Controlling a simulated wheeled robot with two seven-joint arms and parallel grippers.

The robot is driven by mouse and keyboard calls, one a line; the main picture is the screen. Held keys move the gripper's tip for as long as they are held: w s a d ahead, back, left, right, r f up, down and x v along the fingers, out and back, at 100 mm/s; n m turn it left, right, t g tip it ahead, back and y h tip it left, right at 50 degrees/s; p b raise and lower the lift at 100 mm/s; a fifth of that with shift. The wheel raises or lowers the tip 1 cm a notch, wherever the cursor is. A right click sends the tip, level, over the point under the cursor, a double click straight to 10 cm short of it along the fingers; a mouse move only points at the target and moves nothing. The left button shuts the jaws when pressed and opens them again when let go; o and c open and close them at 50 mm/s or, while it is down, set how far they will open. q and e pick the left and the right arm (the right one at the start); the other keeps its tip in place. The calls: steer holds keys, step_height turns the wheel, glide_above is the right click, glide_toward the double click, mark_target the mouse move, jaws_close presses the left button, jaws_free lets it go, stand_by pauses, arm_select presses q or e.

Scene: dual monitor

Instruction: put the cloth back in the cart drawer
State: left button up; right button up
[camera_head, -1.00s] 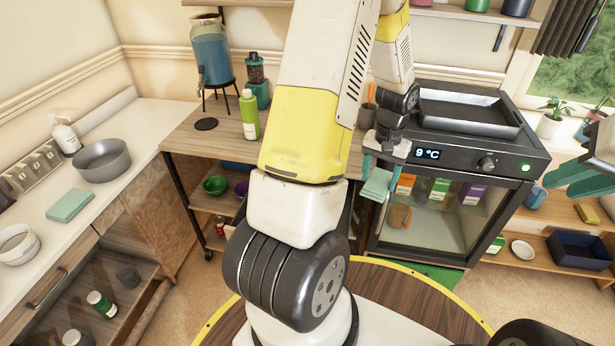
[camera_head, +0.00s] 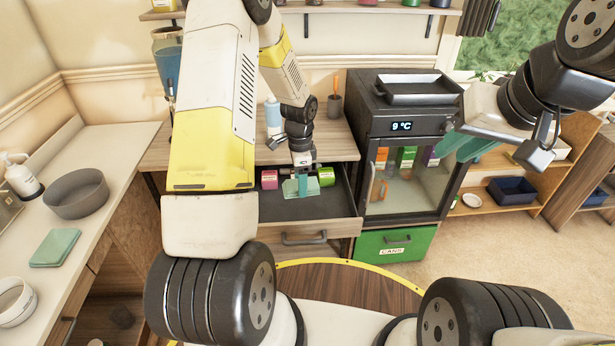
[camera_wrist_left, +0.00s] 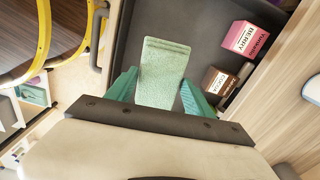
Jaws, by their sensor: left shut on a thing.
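My left gripper (camera_head: 298,187) is over the open drawer (camera_head: 338,207) below the wooden top of the cart. It is shut on a pale green cloth (camera_head: 289,188). In the left wrist view the cloth (camera_wrist_left: 163,75) hangs flat between the teal fingers, above the dark drawer floor (camera_wrist_left: 205,55). I cannot tell whether the cloth touches the floor. My right gripper (camera_head: 468,147) is up in front of the cooler's right side, apart from the cloth. Its teal fingers overlap, so their opening is unclear.
In the drawer are a pink box (camera_wrist_left: 246,38), a brown box (camera_wrist_left: 215,82) and a green item (camera_head: 326,176). The black cooler (camera_head: 405,140) stands right of the drawer, above a green cans bin (camera_head: 393,243). Another green folded piece (camera_head: 55,248) lies on the left counter.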

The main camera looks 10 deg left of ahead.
mark_target(302, 212)
arm_select(q)
steer(key=shift+w+f+m, duration=0.15)
steer(key=shift+f+m, duration=0.2)
steer(key=shift+m, duration=0.05)
step_height(302, 212, down, 10)
steer(key=shift+r, duration=0.1)
steer(key=o, duration=1.2)
